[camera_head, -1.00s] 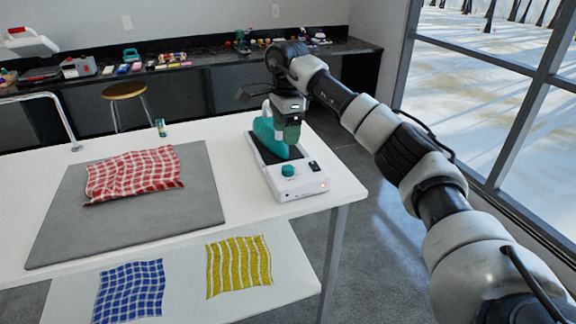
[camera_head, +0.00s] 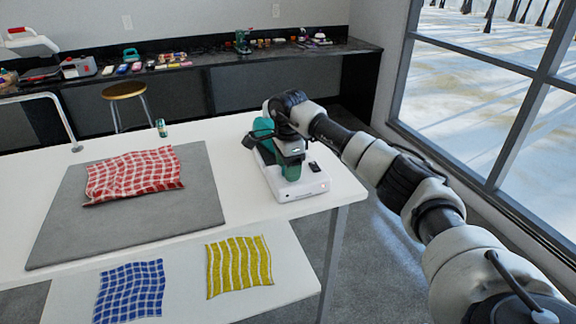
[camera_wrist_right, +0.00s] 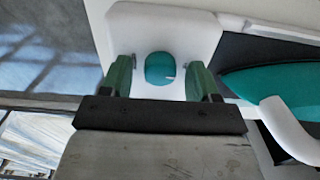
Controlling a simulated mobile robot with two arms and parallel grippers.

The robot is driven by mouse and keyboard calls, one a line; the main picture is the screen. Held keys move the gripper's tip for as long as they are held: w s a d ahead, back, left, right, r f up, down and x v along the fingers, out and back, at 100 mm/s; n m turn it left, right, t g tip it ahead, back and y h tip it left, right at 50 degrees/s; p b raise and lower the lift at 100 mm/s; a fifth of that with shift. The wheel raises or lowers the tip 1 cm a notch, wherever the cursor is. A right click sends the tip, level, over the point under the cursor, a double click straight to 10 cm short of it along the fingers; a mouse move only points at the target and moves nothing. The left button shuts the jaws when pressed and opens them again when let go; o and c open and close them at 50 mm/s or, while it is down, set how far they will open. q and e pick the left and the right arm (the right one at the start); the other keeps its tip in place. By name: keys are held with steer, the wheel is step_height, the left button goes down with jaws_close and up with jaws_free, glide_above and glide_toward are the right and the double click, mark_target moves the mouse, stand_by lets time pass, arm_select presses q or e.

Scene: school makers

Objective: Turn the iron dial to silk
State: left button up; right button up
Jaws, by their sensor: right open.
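The iron dial (camera_wrist_right: 159,68) is a teal knob with a small white mark, on the white iron station (camera_wrist_right: 190,27). In the right wrist view it lies between the two green fingers of my open right gripper (camera_wrist_right: 160,75), with a gap on each side. In the head view my right gripper (camera_head: 291,170) is over the front of the station (camera_head: 303,188) and hides the dial. The teal iron (camera_wrist_right: 275,95) rests on the station behind the dial, with a white handle. The dial's setting labels cannot be read. My left gripper is out of view.
The white table (camera_head: 232,235) holds a grey mat (camera_head: 135,228) with a red checked cloth (camera_head: 133,173). A blue cloth (camera_head: 128,291) and a yellow cloth (camera_head: 239,267) lie on a lower white surface. A small can (camera_head: 161,128) stands at the back edge.

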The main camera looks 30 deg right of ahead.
steer(key=c, duration=0.9)
steer(key=shift+r+m, duration=0.1)
steer(key=shift+m, duration=0.2)
steer(key=shift+r+m+p, duration=0.1)
steer(key=shift+m+p, duration=0.7)
steer(key=shift+m, duration=0.1)
steer(key=m+p, duration=0.1)
steer(key=m, duration=0.1)
steer(key=shift+m, duration=0.3)
steer(key=m+p, duration=0.1)
steer(key=m, duration=0.2)
steer(key=shift+m+p, duration=0.3)
steer(key=shift+p, duration=0.05)
steer(key=shift+m+p, duration=0.55)
steer(key=shift+m, duration=1.15)
